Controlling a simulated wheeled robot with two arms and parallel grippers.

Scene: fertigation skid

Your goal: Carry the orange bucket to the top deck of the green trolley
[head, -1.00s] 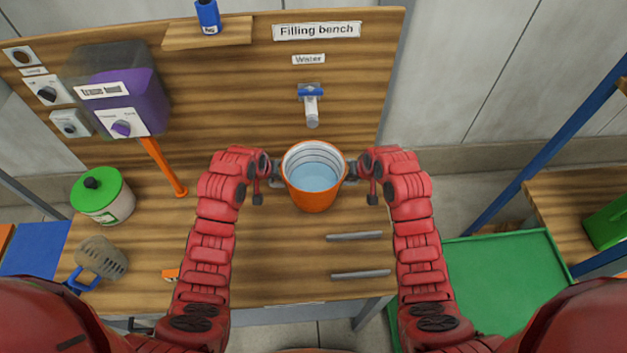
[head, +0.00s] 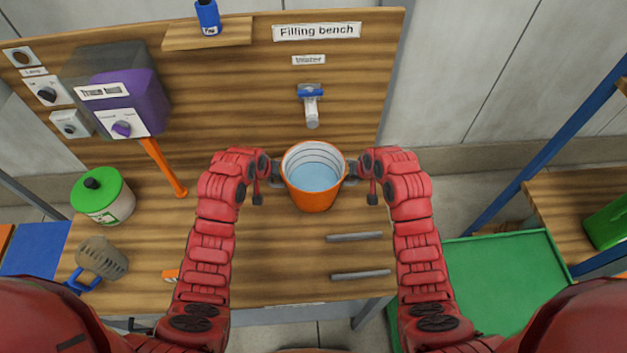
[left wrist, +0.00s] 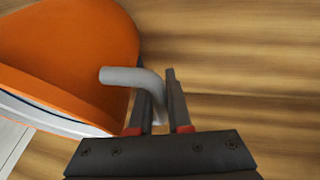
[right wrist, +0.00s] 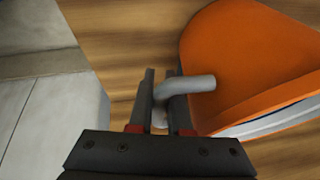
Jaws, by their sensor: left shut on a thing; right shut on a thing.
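The orange bucket (head: 313,198) is upright at the middle of the filling bench, with water inside and a white, ringed inner wall. My left gripper (head: 272,174) is shut on the grey handle at the bucket's left side; the left wrist view shows the handle (left wrist: 125,76) between its fingers (left wrist: 160,105). My right gripper (head: 354,172) is shut on the opposite handle, which shows in the right wrist view (right wrist: 190,87) between the fingers (right wrist: 161,102). Whether the bucket touches the bench top is hard to tell. The green trolley's deck (head: 505,285) is at the lower right.
The water tap (head: 311,105) is on the back board behind the bucket. Two grey bars (head: 355,237) lie on the bench at right. A green-lidded tub (head: 102,195), a scoop (head: 100,260) and a purple box (head: 130,100) are at left. A blue post (head: 550,145) rises beyond the trolley.

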